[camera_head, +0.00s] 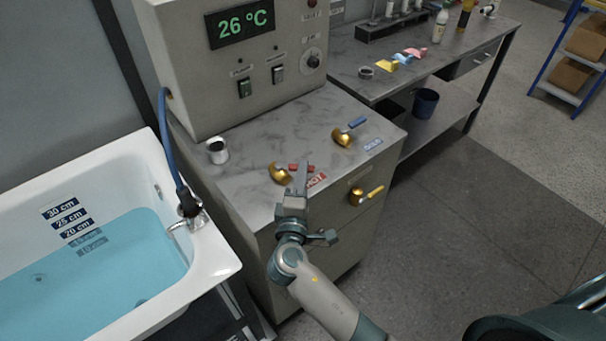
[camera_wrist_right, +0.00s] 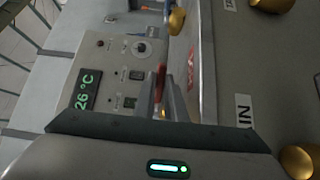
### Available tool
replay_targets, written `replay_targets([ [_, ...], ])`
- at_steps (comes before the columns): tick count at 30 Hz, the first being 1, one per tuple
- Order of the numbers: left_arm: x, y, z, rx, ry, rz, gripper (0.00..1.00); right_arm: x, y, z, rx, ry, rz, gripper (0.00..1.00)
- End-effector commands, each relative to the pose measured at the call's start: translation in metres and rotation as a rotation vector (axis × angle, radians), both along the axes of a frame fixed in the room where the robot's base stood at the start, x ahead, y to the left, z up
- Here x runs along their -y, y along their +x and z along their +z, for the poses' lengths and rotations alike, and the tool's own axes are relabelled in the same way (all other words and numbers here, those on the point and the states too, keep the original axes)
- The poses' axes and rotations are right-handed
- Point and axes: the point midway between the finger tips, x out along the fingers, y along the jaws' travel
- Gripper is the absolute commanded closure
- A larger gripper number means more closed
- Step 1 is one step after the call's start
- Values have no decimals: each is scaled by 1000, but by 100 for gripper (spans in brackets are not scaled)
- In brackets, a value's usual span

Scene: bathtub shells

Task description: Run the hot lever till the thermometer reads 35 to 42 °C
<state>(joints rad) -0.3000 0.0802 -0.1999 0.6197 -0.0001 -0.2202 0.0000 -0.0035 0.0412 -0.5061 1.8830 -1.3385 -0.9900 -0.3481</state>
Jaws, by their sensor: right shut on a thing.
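The thermometer display (camera_head: 240,24) on the grey console reads 26 °C; it also shows sideways in the right wrist view (camera_wrist_right: 85,90). The hot lever (camera_head: 300,168) has a red handle on a brass valve, beside a red HOT label (camera_head: 316,181) on the counter. My right gripper (camera_head: 301,172) is at the red handle and shut on it; in the right wrist view its fingers (camera_wrist_right: 168,98) are close together around the red piece. The bathtub (camera_head: 222,262) at left holds blue water. My left gripper is not in view.
A blue-handled cold valve (camera_head: 348,130) stands behind and right of the hot one. A metal cup (camera_head: 217,151) stands on the counter. A blue hose (camera_head: 165,130) runs to the tub. Open floor lies at right.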

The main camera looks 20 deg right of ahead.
Motion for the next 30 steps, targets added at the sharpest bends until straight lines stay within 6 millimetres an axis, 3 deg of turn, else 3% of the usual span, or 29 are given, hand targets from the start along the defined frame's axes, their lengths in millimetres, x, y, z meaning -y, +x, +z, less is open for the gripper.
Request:
replay_targets([
  [9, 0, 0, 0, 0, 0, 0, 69, -1, 0, -2, -3, 0, 0, 100],
  [10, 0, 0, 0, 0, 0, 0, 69, -1, 0, -2, -3, 0, 0, 87],
  [12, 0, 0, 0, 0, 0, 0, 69, -1, 0, -1, -2, 0, 0, 70],
  [23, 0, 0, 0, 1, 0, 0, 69, -1, -1, -1, -1, 0, 0, 70],
  [30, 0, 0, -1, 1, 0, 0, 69, -8, -15, -1, -1, 2, 1, 70],
])
